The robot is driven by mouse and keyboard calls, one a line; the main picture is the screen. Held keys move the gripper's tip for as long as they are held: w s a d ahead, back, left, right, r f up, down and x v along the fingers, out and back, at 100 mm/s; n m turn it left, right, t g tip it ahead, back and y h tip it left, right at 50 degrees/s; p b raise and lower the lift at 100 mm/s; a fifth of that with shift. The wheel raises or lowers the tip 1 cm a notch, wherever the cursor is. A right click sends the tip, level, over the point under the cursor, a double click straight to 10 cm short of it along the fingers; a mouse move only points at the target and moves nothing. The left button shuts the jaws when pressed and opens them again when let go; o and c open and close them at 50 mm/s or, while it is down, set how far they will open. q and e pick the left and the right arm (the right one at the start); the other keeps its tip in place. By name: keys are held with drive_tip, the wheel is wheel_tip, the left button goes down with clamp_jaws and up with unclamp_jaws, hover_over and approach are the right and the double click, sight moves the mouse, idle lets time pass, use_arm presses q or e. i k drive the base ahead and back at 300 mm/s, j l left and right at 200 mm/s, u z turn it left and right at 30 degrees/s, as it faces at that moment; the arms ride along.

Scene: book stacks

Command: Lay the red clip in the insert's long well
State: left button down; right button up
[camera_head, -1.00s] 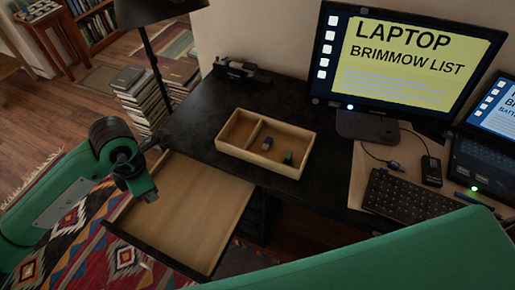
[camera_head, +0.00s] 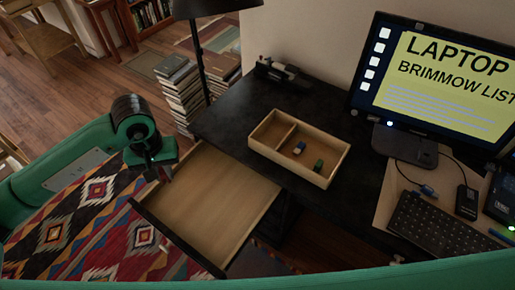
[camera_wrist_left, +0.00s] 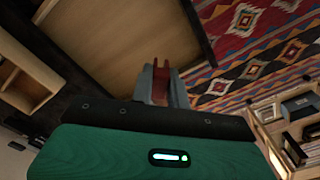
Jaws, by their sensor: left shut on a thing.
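My left gripper (camera_head: 163,174) hangs over the left edge of the open drawer. In the left wrist view the left gripper (camera_wrist_left: 160,78) is shut on a red piece, which looks like the red clip (camera_wrist_left: 161,84); fingers hide part of it. The clip cannot be made out in the head view. The wooden insert (camera_head: 338,162) lies on the black desk, right of and apart from the gripper. A divider splits it into a smaller left well and a larger right well. My right gripper is out of view.
A small blue-and-tan item (camera_head: 299,148) and a green item (camera_head: 318,165) lie in the insert's larger well. The pulled-out drawer (camera_head: 215,205) looks empty. A monitor (camera_head: 440,85), keyboard (camera_head: 432,228) and a black device (camera_head: 283,73) stand around the desk.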

sight(327, 156)
drive_tip(key=l+z, duration=1.1)
drive_tip(key=l, duration=0.2)
